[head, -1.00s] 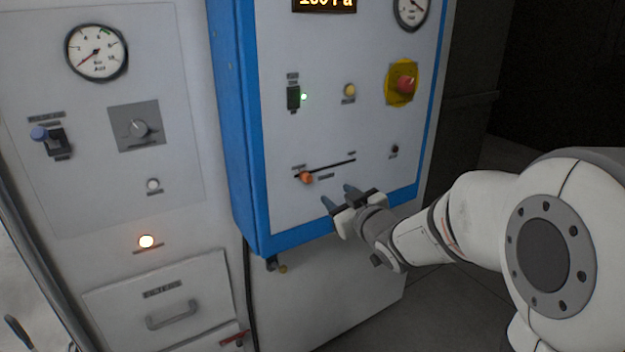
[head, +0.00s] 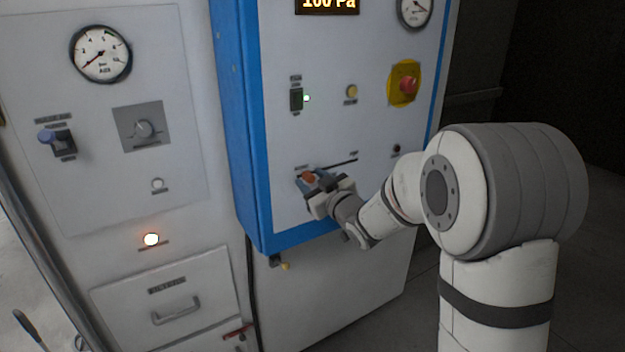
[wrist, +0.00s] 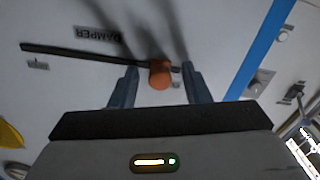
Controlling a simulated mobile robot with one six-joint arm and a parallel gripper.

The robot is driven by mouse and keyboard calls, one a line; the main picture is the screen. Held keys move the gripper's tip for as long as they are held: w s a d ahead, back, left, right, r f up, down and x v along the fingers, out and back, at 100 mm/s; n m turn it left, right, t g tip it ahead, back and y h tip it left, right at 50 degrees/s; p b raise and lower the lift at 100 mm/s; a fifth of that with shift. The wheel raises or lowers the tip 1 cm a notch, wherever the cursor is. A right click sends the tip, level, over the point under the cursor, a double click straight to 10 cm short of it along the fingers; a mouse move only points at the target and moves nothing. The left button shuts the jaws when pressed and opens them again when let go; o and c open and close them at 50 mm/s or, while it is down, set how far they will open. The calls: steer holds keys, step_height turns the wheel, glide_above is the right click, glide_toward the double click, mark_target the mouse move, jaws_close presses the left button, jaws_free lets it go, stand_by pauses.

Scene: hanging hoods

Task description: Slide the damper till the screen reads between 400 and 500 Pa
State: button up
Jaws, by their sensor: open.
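The damper is an orange knob (head: 309,176) at the left end of a dark slot (head: 340,162) on the white panel with the blue frame. In the wrist view the orange knob (wrist: 160,75) sits between my two fingers, and the slot (wrist: 80,54) runs off to the left beside a DAMPER label. My gripper (head: 314,183) is open around the knob, with a gap visible on each side in the wrist view (wrist: 158,88). The screen (head: 328,5) at the top of the panel is partly cut off and appears to read 100 Pa.
A red stop button on a yellow plate (head: 406,84), a yellow button (head: 352,91) and a black switch (head: 296,99) with a green light sit above the slot. A grey cabinet (head: 75,190) with a gauge (head: 100,54) stands at left. The slot's right part is clear.

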steer(key=shift+c, duration=0.3)
jaws_close()
stand_by(0.3)
